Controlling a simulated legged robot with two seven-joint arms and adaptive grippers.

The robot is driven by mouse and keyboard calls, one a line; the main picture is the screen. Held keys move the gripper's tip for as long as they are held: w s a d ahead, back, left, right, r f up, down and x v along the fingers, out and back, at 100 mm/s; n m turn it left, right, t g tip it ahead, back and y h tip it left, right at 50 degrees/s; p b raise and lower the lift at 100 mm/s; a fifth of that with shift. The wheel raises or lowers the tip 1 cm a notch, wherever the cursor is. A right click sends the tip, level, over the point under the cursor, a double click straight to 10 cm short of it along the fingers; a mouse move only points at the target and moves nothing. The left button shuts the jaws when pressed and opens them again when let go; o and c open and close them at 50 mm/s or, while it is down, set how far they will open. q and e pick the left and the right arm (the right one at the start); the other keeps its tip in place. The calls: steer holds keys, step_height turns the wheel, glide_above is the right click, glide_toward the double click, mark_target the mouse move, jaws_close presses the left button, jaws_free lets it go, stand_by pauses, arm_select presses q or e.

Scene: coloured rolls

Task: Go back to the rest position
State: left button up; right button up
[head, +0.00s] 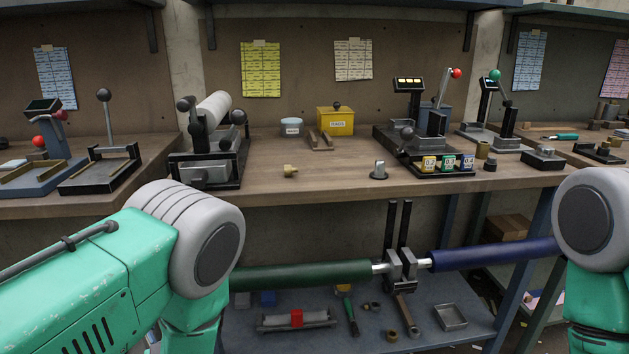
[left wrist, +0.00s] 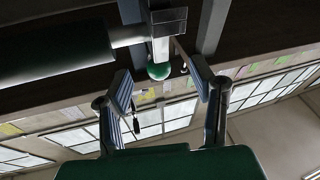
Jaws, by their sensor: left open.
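In the head view, a dark green roll (head: 303,275) and a dark blue roll (head: 495,253) lie end to end, joined at a grey metal holder (head: 401,270) with two black uprights in front of the bench. My left arm fills the lower left, its hand hidden below the frame. My right arm stands at the right edge, its hand also out of view. In the left wrist view, my left gripper (left wrist: 160,78) is open, with nothing held between its fingers. The green roll (left wrist: 55,53) shows at the upper left there, apart from the fingers.
A wooden bench (head: 330,187) with several lever machines runs across the back. A yellow box (head: 336,122) stands on it. A lower shelf (head: 375,335) below holds small parts and a metal tray (head: 450,317). A green ball (left wrist: 158,71) appears beyond my left fingers.

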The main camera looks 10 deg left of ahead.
arm_select(q)
steer(key=s+f+m+g+h+p, duration=0.3)
steer(key=s+f+g+h+p, duration=0.2)
steer(key=s+f+g, duration=0.3)
steer(key=s+d+m+g+h+p, duration=0.2)
steer(key=s+g, duration=0.3)
steer(key=s, duration=0.5)
steer(key=s+d+m+g+h+p, duration=0.1)
steer(key=s+d+m+g+h, duration=0.1)
steer(key=s, duration=0.8)
steer(key=d+m+g, duration=0.1)
steer(key=g, duration=0.1)
steer(key=shift+s+f+g+h+p, duration=0.15)
steer(key=shift+s+g+h+p, duration=0.1)
steer(key=shift+g+h+p, duration=0.15)
steer(key=shift+w, duration=0.1)
